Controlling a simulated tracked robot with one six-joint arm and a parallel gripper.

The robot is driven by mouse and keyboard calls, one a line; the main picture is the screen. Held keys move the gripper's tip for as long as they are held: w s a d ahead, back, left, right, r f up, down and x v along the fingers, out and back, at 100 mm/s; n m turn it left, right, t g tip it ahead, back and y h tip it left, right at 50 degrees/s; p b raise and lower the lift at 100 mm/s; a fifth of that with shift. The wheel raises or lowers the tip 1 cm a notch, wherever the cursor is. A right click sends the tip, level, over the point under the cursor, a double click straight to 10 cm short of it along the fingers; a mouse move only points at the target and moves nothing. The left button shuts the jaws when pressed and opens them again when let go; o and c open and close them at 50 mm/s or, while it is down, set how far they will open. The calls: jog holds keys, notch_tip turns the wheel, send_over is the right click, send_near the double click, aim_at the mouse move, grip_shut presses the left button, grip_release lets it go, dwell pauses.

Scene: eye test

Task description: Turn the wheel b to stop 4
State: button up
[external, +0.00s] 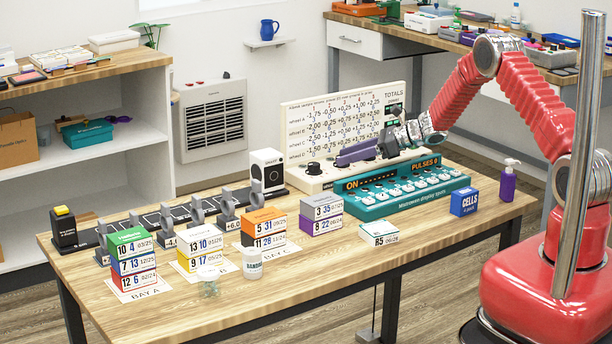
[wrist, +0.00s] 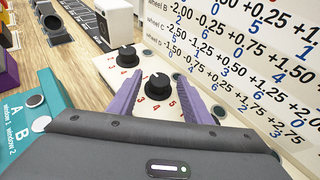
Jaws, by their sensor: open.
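A white panel (external: 300,180) with a tall printed board (external: 345,115) stands at the back of the table. In the external view my gripper (external: 342,158) is over the panel, right of the one visible knob (external: 313,168), hiding part of the panel.
A teal display unit (external: 400,203) with several white switches stands right in front of the panel. A black rail (external: 165,217) with grey clips runs to the left, ending by a white box (external: 267,170). Stacked date boxes (external: 131,265) stand along the front.

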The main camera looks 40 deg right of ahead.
jog(key=shift+w+a, duration=0.1)
jog(key=shift+a, duration=0.05)
jog(key=shift+c, duration=0.7)
jog(key=c, duration=0.9)
